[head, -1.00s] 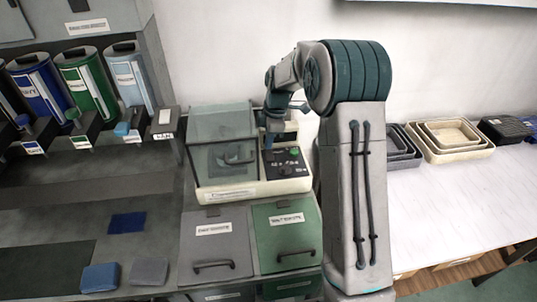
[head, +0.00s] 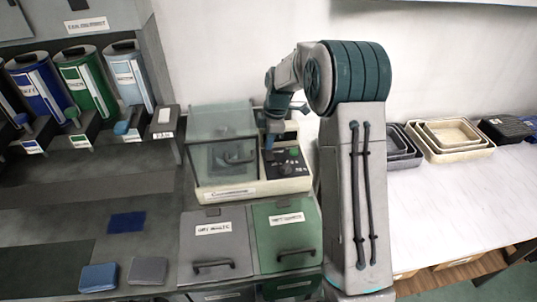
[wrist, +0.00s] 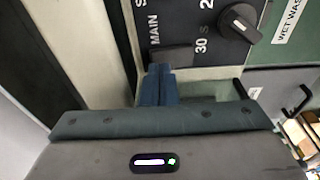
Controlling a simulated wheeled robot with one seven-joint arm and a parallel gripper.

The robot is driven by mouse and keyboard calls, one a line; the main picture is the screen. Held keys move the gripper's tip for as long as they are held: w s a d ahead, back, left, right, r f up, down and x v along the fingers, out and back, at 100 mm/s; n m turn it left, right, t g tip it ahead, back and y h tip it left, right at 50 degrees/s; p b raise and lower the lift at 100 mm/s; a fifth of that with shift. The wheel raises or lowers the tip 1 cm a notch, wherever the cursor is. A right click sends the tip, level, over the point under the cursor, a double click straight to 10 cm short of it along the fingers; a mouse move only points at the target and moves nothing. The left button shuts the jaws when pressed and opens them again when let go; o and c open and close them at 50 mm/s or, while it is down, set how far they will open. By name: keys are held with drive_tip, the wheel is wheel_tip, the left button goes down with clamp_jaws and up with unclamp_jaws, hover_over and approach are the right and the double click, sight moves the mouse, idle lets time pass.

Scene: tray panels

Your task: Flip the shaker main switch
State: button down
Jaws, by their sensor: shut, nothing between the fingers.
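The shaker (head: 255,187) is a cream box with a clear lid on its left and a dark control panel (head: 292,166) on its right. In the wrist view the panel carries the word MAIN with a dark switch (wrist: 172,56) beside it. My gripper (wrist: 160,70) has its blue fingers together and empty, with the tips right at the switch. I cannot tell whether they touch it. The switch is partly hidden by the fingertips, and its position is unclear. In the head view my gripper (head: 270,148) is over the panel's left part.
A black knob (wrist: 240,22) with time marks sits right of the switch. Grey (head: 215,245) and green (head: 285,235) lidded bins stand in front of the shaker. Several dispensers line the left, and nested trays (head: 455,140) lie on the right table.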

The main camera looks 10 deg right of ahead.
drive_tip(key=shift+f+b, duration=0.4)
drive_tip(key=shift+f, duration=0.25)
drive_tip(key=shift+r, duration=0.2)
drive_tip(key=shift+r+p, duration=2.1)
drive_tip(key=shift+r, duration=1.3)
drive_tip(key=s+d+r+m+t+h, duration=0.1)
drive_tip(key=s+d+r+m+t, duration=0.1)
drive_tip(key=s+r+m, duration=0.85)
drive_tip(key=s+d+m+t, duration=0.1)
drive_tip(key=s+m, duration=0.6)
drive_tip(key=s, duration=1.4)
drive_tip(key=shift+s+d+r+t+h, duration=0.25)
drive_tip(key=shift+d+r+t+h, duration=0.05)
drive_tip(key=shift+d+t+h, duration=0.15)
